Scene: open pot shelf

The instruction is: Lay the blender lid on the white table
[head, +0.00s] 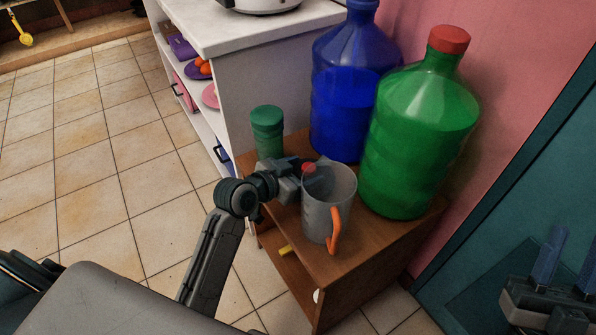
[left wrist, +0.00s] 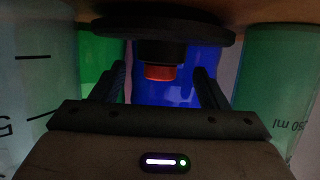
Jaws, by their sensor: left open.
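The blender lid, a dark disc with a black knob and a red tip, shows in the left wrist view (left wrist: 150,25), which is upside down. Its disc lies on or close to the brown wood surface, knob up. In the head view only its red tip (head: 309,168) shows clearly, behind the clear jug. My left gripper (head: 301,170) is open, its two fingers apart on either side of the knob, with no clear contact. The white table (head: 215,28) stands at the back left. My right gripper (head: 568,262) is at the lower right, fingers apart and empty.
On the brown stand (head: 290,262) are a clear jug (head: 318,215) with an orange handle, a green jar (head: 267,133), a large blue bottle (head: 345,110) and a large green bottle (head: 415,140), crowded around the gripper. A white appliance (head: 262,5) is on the white table.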

